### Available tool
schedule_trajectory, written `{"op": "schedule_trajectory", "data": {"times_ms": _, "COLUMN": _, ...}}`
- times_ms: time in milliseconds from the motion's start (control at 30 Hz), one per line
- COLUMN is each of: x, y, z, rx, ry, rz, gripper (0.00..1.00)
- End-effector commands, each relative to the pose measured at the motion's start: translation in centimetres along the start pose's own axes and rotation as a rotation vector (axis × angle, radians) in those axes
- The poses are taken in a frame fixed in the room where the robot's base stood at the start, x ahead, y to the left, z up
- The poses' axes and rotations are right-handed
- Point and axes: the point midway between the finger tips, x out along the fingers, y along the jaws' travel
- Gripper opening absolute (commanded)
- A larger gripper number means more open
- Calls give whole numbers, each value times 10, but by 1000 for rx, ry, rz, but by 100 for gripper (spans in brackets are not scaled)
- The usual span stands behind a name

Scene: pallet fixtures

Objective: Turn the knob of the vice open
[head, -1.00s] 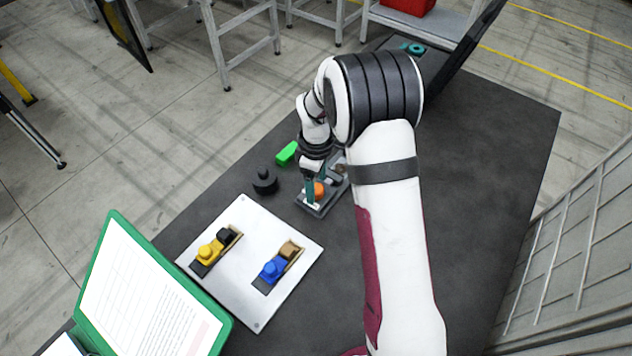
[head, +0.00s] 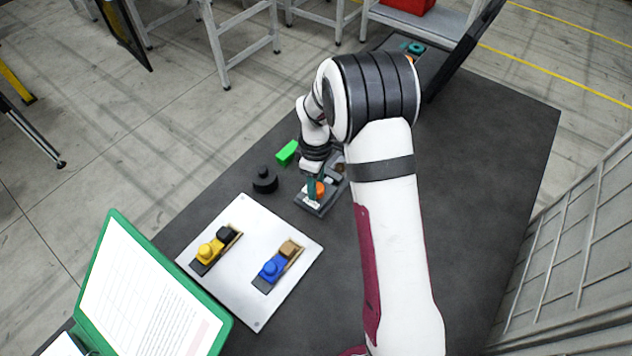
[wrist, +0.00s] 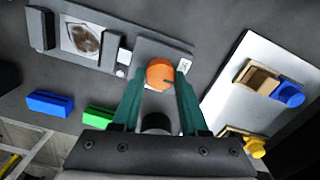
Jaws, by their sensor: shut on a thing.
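The grey vice (wrist: 112,58) lies on the dark table, with a brownish mottled piece (wrist: 82,40) near its jaws. Its round orange knob (wrist: 159,73) sits at the near end in the wrist view, beside a small white label. The knob (head: 320,188) also shows in the head view, partly hidden by a finger. My gripper (wrist: 158,82) is shut on the knob, one teal finger at each side. In the head view my gripper (head: 314,188) reaches down to the vice, and my arm hides part of the scene behind it.
A white plate (head: 245,212) with a yellow clamp (head: 208,252) and a blue clamp (head: 272,268) lies to the left. A black round piece (head: 264,182) and a green block (head: 287,152) sit close to the vice. A blue block (wrist: 50,103) shows in the wrist view.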

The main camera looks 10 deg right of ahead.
Motion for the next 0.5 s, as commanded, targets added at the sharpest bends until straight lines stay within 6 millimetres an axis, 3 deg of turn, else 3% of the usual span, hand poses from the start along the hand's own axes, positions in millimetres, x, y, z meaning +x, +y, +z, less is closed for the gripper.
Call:
{"op": "schedule_trajectory", "data": {"times_ms": 267, "x": 0, "y": 1, "z": 0, "rx": 109, "ry": 1, "rz": 1, "gripper": 0}}
{"op": "schedule_trajectory", "data": {"times_ms": 500, "x": 0, "y": 1, "z": 0, "rx": 314, "ry": 1, "rz": 0, "gripper": 0}}
